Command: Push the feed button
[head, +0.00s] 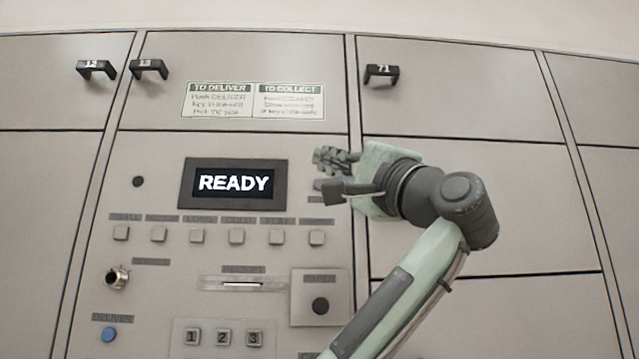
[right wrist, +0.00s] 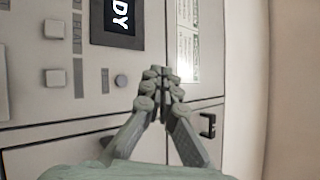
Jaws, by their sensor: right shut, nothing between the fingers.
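The wall panel (head: 160,290) carries several buttons. I cannot read the word "feed" on any label in either view. A round grey button (right wrist: 121,80) with a small unreadable label shows in the right wrist view, beside the display. A row of several square buttons (head: 237,237) with blurred labels runs below the display. My right gripper (head: 325,160) is just right of the display (head: 235,183), shut and empty. In the right wrist view its fingertips (right wrist: 156,88) are together, a little to the right of the round button. I cannot tell any contact. My left gripper is not in view.
The display reads READY. Below it are a key lock (head: 117,277), a slot (head: 243,284), a blue button (head: 109,335), a number keypad (head: 223,337) and a dark round knob (head: 320,306). Locker doors with black handles (head: 381,74) flank the panel.

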